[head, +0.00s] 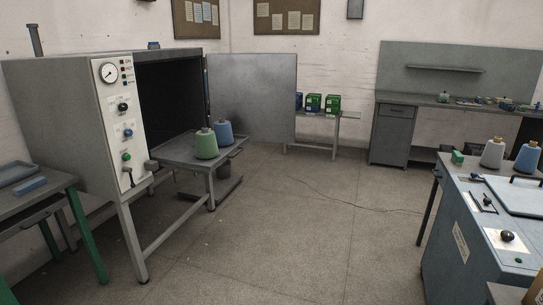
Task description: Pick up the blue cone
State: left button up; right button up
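A blue cone (225,134) of yarn stands upright on the grey tray table (173,147) in front of the open cabinet. A green cone (206,145) stands just in front of it and to its left, hiding part of its lower side. Another blue cone (526,159) stands at the right edge of the view on the grey machine, beside a whitish cone (493,153). Neither of my grippers shows in the head view.
The grey cabinet (65,125) has its door (250,97) swung open behind the tray table. The grey machine (462,210) fills the right side. A green-legged table (62,193) stands at left.

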aim_at(222, 128)
jog(key=i, duration=2.15)
